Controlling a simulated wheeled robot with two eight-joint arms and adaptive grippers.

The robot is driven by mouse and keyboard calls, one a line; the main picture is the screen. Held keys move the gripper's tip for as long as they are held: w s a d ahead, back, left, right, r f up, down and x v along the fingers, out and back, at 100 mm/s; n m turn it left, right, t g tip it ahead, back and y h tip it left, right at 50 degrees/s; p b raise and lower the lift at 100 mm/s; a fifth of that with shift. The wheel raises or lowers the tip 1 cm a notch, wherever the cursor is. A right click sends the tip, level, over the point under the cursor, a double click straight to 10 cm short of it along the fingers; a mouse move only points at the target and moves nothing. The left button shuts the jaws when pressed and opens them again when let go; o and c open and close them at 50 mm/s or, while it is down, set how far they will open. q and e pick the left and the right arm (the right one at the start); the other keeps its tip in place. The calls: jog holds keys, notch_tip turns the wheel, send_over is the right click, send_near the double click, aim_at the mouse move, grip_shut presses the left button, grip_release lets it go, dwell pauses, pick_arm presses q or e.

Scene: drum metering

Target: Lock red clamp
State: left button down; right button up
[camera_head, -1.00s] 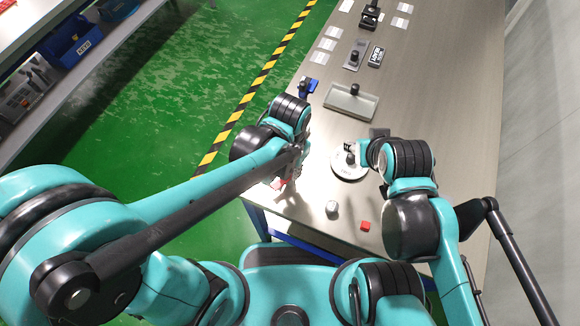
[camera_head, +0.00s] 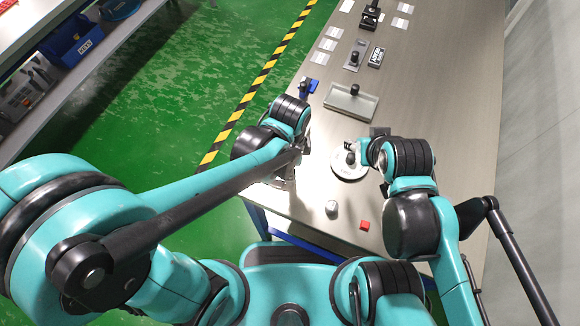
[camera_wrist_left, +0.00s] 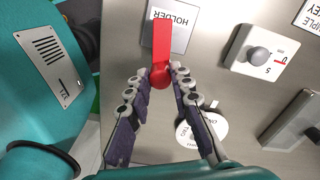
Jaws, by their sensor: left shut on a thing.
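The red clamp (camera_wrist_left: 161,45) shows in the left wrist view as a long red bar with a rounded end, lying over a white card marked HOLDER (camera_wrist_left: 178,20). My left gripper (camera_wrist_left: 159,76) has its two fingertips on either side of the rounded end and is shut on it. In the head view my left gripper (camera_head: 292,172) is at the bench's left edge, mostly behind my own arm, and the clamp is hidden there. My right gripper (camera_head: 356,147) is at the dark knob of a round white disc (camera_head: 348,172); its fingers are too small to judge.
A white knob (camera_head: 332,208) and a small red block (camera_head: 365,225) are near the bench's front. In the left wrist view, a white plate with a grey knob (camera_wrist_left: 243,67) is at the right.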

pick_arm(q)
jog(key=shift+m, duration=1.1)
jog(key=c, duration=1.3)
grip_release()
jog(key=shift+c, duration=0.2)
notch_tip(320, 180, up, 12)
